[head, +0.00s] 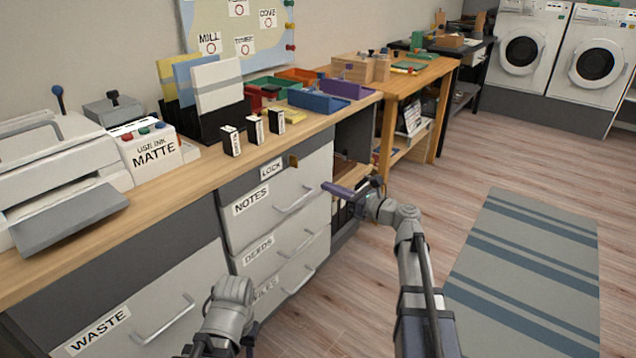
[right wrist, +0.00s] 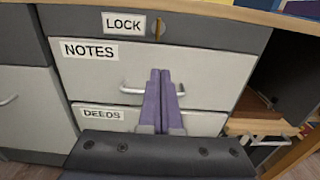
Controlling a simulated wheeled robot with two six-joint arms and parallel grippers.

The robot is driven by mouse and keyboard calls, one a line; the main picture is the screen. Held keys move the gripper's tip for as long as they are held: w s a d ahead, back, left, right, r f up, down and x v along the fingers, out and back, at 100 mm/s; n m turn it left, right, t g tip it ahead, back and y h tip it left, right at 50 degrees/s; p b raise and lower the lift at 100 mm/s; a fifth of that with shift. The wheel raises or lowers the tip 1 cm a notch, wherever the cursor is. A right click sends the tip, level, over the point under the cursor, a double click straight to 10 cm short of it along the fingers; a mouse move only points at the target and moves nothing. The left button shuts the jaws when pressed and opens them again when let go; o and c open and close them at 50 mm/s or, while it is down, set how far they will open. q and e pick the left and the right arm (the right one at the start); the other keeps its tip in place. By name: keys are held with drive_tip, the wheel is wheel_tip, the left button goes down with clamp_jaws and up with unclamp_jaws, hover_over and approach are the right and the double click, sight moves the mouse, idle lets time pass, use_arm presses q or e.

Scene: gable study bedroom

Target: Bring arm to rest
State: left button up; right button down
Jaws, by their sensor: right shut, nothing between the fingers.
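My right arm reaches in from the bottom right of the head view. Its right gripper (head: 325,187) has purple fingers pressed together with nothing between them. In the right wrist view the shut fingers (right wrist: 160,73) point at the NOTES drawer (right wrist: 85,70) and overlap its handle (right wrist: 132,88); I cannot tell there whether they touch.
The DEEDS drawer (head: 280,247) and WASTE drawer (head: 140,315) look shut. Open floor and a striped rug (head: 530,260) lie to the right.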

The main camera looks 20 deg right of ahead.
drive_tip(key=shift+v, duration=0.8)
drive_tip(key=s+a+f+n+g+p, duration=0.1)
drive_tip(key=s+a+f+n+g, duration=0.25)
drive_tip(key=a+n, duration=0.2)
drive_tip(key=s+a+f+n+g+h+p, duration=0.1)
drive_tip(key=s+a+f+n+g, duration=0.25)
drive_tip(key=a, duration=0.35)
drive_tip(key=s+a+f+n+g+p, duration=0.1)
drive_tip(key=s+a+f+n+g, duration=0.1)
drive_tip(key=s+a+f+n, duration=0.3)
drive_tip(key=s+a+f+n+g+h+p, duration=0.1)
drive_tip(key=s+f+n+g+h, duration=0.15)
drive_tip(key=s+n+h, duration=0.5)
drive_tip(key=s+f+n+g+h+p, duration=0.2)
drive_tip(key=s+n+g+h, duration=0.15)
drive_tip(key=s+n, duration=0.6)
wheel_tip(320, 180, up, 38)
drive_tip(key=w+n+p, duration=0.1)
drive_tip(key=p, duration=3.6)
drive_tip(key=shift+r+t+p, duration=0.2)
drive_tip(key=shift+t+p, duration=0.1)
drive_tip(key=shift+p, duration=0.1)
drive_tip(key=shift+w, duration=0.15)
